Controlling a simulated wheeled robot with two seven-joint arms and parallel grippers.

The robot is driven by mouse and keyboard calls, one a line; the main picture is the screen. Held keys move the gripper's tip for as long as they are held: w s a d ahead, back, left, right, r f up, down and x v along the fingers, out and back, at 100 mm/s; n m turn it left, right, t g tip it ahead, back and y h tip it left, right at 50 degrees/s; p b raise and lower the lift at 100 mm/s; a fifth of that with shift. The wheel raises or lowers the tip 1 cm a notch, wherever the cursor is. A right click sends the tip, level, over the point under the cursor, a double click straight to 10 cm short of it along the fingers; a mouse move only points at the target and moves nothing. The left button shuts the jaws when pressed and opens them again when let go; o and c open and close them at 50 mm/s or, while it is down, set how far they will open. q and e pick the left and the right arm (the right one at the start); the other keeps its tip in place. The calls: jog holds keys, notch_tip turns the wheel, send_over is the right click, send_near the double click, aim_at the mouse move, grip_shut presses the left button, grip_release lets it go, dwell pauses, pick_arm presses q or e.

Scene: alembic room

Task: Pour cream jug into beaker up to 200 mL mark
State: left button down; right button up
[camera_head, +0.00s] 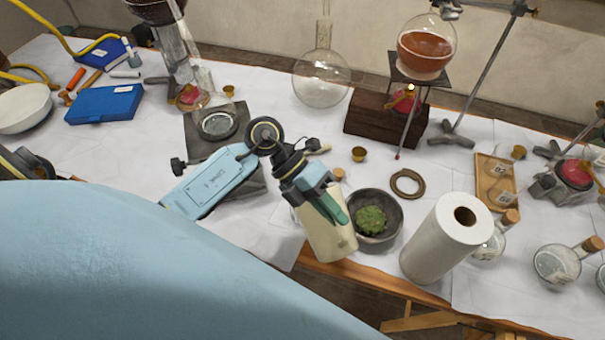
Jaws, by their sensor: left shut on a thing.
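My left gripper (322,200) is shut on the cream jug (328,238), a pale cream-coloured vessel. The jug is tilted a little and is at the table's front edge, left of the dark bowl. Its upper part is hidden by the gripper and its opening cannot be made out. I cannot pick out the beaker or a 200 mL mark with certainty. A clear glass vessel (215,122) stands on a grey plate (198,145) behind my left wrist, but its markings are too small to read. My right gripper is not in view.
A dark bowl with green matter (392,231) and a paper roll (432,252) stand right of the jug. Behind are a wooden block (370,119), a round flask (320,82) and a stand with an orange-filled flask (426,52). Clear cloth lies at left centre.

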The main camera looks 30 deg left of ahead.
aim_at(344, 243)
pick_arm(q)
jog(key=shift+w+a+r+n+h+p, duration=0.3)
jog(key=shift+a+r+n+p, duration=0.15)
jog(key=shift+r, duration=0.1)
dwell(1.4)
jog(key=shift+w+a+r+g+h, duration=0.3)
jog(key=shift+w+a+r+h, duration=0.05)
jog(key=shift+a+r+h, duration=0.25)
dwell(1.5)
jog(key=shift+s+d+f+m+t+y+p, duration=0.25)
jog(key=shift+s+d+f+y+p, duration=0.2)
jog(key=shift+d+f+y, duration=0.25)
jog(key=shift+s+d+f+m+t+y+p, duration=0.1)
jog(key=shift+s+d+f+t+y+p, duration=0.3)
jog(key=shift+d+f+y, duration=0.3)
jog(key=d+f+y+p, duration=0.1)
jog(key=s+d+f+t+y+p, duration=0.1)
jog(key=shift+s+d+p, duration=0.25)
jog(key=shift+d+p, duration=0.05)
jog(key=shift+p, duration=0.1)
jog(key=shift+s+d+f+m+t+y+p, duration=0.25)
jog(key=shift+s+d+f+m+y+p, duration=0.15)
jog(key=shift+d+f+y+p, duration=0.25)
jog(key=f+y, duration=0.1)
jog(key=d+f+t+y+p, duration=0.1)
jog(key=s+d+f+y, duration=0.1)
jog(key=shift+f+m+t, duration=0.3)
jog(key=shift+f+m, duration=0.05)
jog(key=shift+m, duration=0.05)
